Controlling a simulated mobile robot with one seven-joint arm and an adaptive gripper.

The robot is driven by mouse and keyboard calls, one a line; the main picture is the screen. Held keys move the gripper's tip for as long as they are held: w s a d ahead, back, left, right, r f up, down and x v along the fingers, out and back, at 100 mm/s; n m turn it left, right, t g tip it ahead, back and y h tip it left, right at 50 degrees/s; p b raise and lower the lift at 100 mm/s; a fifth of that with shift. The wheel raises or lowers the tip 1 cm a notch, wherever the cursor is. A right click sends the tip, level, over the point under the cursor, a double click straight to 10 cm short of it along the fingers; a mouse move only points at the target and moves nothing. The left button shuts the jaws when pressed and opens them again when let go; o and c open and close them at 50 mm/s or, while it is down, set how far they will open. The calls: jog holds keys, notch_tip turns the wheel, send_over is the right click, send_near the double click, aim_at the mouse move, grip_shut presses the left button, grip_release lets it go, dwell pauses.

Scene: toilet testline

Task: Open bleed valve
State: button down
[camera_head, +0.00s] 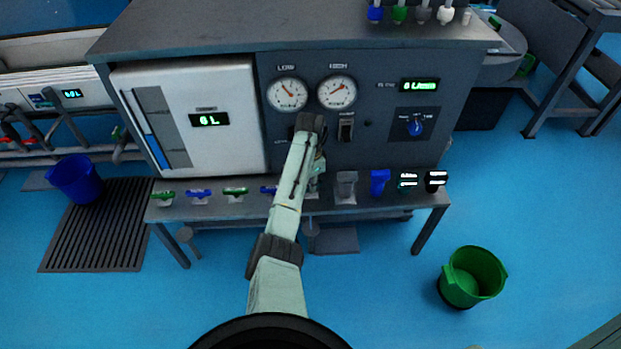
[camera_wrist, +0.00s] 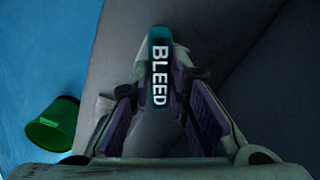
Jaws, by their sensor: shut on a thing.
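The bleed valve handle (camera_wrist: 160,37) is a narrow teal bar with the white word BLEED along it, seen in the wrist view. My gripper (camera_wrist: 160,78) is shut on this handle, with a purple-padded finger on each side of it. In the head view my arm reaches up over the front of the grey test machine (camera_head: 390,150), and its end bends down toward the row of valves on the front ledge. There the arm hides most of my gripper and the bleed handle.
Green and blue handles stand left of my arm; a grey, a blue and dark labelled ones (camera_head: 408,180) stand right. Two gauges (camera_head: 288,94) are behind the arm. A green bucket (camera_head: 472,276) is on the floor at right; a blue bucket (camera_head: 76,179) is at left.

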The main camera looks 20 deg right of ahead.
jog(key=n+p, duration=0.3)
jog(key=n, duration=0.3)
jog(key=shift+s+r+n+p, duration=0.1)
jog(key=shift+r+n+p, duration=0.05)
jog(key=shift+n+p, duration=0.2)
jog(key=n+p, duration=0.2)
jog(key=n, duration=0.4)
jog(key=shift+n, duration=0.25)
jog(key=c, duration=1.5)
grip_release()
notch_tip(320, 180, up, 12)
jog(key=shift+f, duration=0.1)
